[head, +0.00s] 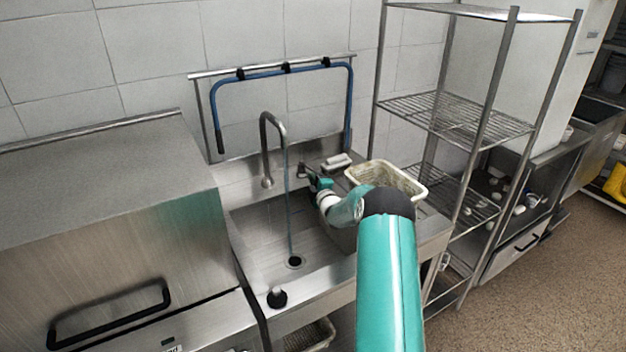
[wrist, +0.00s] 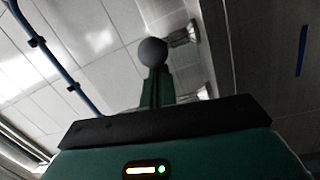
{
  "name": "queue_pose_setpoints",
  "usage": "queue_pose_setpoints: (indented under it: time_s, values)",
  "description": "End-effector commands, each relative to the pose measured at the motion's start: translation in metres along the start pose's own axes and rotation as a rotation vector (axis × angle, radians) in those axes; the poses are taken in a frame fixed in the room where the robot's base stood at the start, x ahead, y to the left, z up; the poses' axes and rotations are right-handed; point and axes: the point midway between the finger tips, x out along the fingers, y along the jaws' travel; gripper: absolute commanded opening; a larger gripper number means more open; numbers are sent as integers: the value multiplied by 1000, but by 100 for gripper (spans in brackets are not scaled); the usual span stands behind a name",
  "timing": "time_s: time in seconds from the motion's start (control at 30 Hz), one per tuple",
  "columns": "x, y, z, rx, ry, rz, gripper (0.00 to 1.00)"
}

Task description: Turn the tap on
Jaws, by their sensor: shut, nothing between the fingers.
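The tap (head: 270,125) is a grey metal gooseneck at the back of the steel sink (head: 255,235). A thin bluish stream of water (head: 288,215) runs from its spout down to the drain. A small tap handle (head: 302,170) stands right of the tap's foot. My gripper (head: 316,182) is close beside this handle in the head view; whether they touch is unclear. In the wrist view my gripper (wrist: 155,78) is shut and empty, with a round grey knob at its tips; I cannot tell what the knob belongs to.
A cream perforated basket (head: 385,177) stands right of the sink, close to my arm. A blue hose (head: 285,70) hangs on a wall rail behind the tap. A wire shelf (head: 455,120) stands at the right and a steel appliance (head: 110,220) at the left.

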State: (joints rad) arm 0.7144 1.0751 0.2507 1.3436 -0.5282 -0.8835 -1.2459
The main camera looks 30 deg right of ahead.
Motion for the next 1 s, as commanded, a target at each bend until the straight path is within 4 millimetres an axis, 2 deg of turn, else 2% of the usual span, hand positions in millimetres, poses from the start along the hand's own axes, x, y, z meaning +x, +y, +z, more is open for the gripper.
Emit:
queue_pose_setpoints:
  time_s: [0.37,0.73,1.0]
  values:
    - [1,3,15,-1,0,0,0]
    - [2,3,14,0,0,0,0]
    - [8,5,2,-1,0,0,0]
